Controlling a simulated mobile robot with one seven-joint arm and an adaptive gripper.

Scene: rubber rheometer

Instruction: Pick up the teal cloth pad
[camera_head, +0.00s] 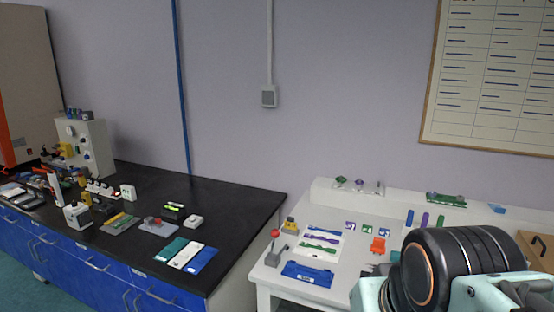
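The teal cloth pad (171,249) appears to be the flat teal piece at the left end of a row on the black bench top (235,205), near its front edge. A white flat piece (187,254) lies directly to its right, and a blue flat piece (202,260) lies right of that. The pad lies flat, with nothing on top of it. My arm shows large at the lower right, over the white table and well away from the pad. I cannot make out my gripper's fingers in this view.
Behind the row are a grey device with a red knob (158,226), a black box with green-yellow marks (174,211) and a small white box (193,221). More instruments crowd the bench's left. A white table (263,272) holding small items stands right. Bench top is clear right of the row.

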